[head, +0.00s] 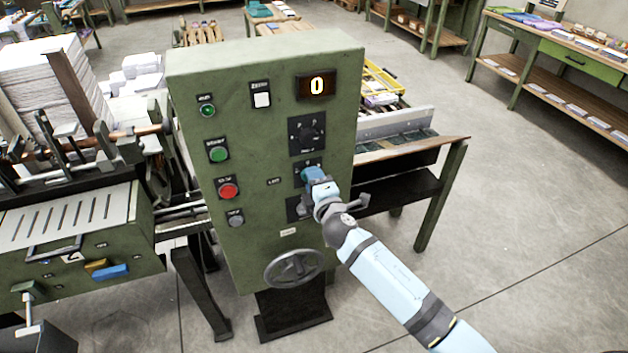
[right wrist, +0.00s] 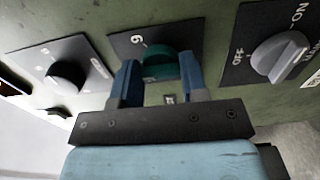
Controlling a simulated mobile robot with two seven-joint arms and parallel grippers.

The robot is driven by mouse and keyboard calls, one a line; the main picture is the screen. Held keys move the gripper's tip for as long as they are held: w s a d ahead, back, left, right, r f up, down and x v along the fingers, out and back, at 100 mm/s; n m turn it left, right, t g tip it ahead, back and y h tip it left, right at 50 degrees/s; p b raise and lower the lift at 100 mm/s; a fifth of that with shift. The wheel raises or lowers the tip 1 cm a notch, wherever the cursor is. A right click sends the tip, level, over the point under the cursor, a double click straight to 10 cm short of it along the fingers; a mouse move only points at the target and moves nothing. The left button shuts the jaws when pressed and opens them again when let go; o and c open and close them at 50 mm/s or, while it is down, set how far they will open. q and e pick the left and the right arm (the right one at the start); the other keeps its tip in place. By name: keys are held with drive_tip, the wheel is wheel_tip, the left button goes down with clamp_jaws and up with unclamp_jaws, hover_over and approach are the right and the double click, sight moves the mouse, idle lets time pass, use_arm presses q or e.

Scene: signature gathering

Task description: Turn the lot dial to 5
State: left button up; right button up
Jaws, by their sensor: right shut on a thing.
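The lot dial is a teal round knob (right wrist: 160,65) on a dark square plate in the right wrist view, with one printed digit showing beside it. In the head view a small label (head: 273,182) stands left of that plate, and my gripper mostly covers the knob. My right gripper (right wrist: 157,80) is shut on the teal knob, with one blue finger on each side of it. In the head view my right gripper (head: 314,176) reaches the green control panel (head: 255,120) from the lower right. The display (head: 317,85) reads 0. My left gripper is not in view.
A black dial (head: 312,135) sits above my gripper. A grey OFF/ON switch (right wrist: 280,55) sits close beside the teal knob. Green and red buttons (head: 229,190) line the panel's left side, and a handwheel (head: 294,268) is below. Open floor lies to the right.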

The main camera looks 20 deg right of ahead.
idle(0.3)
drive_tip(key=o, duration=0.9)
drive_tip(key=shift+s, duration=0.1)
drive_tip(key=s, duration=0.7)
drive_tip(key=s+b, duration=0.1)
drive_tip(key=s, duration=0.5)
drive_tip(key=shift+s+d+b, duration=0.2)
drive_tip(key=shift+s+b, duration=0.1)
drive_tip(key=shift+s, duration=0.05)
drive_tip(key=shift+f, duration=0.1)
drive_tip(key=s+f+m+g+y+p, duration=0.1)
drive_tip(key=s+f+m+g+p, duration=0.1)
drive_tip(key=s+f+m, duration=0.2)
drive_tip(key=s+f+m+g+p, duration=0.2)
drive_tip(key=s+m, duration=0.4)
drive_tip(key=s, duration=0.3)
drive_tip(key=s+f+m+g+y+p, duration=0.1)
drive_tip(key=s+f+m+g+p, duration=0.2)
drive_tip(key=s+f+m, duration=0.2)
drive_tip(key=shift+s+a+f+y, duration=0.15)
drive_tip(key=shift+s+f, duration=0.2)
drive_tip(key=shift+s, duration=0.3)
drive_tip(key=shift+s+a+f+y, duration=0.15)
drive_tip(key=shift+s+f, duration=0.2)
drive_tip(key=shift+s, duration=0.25)
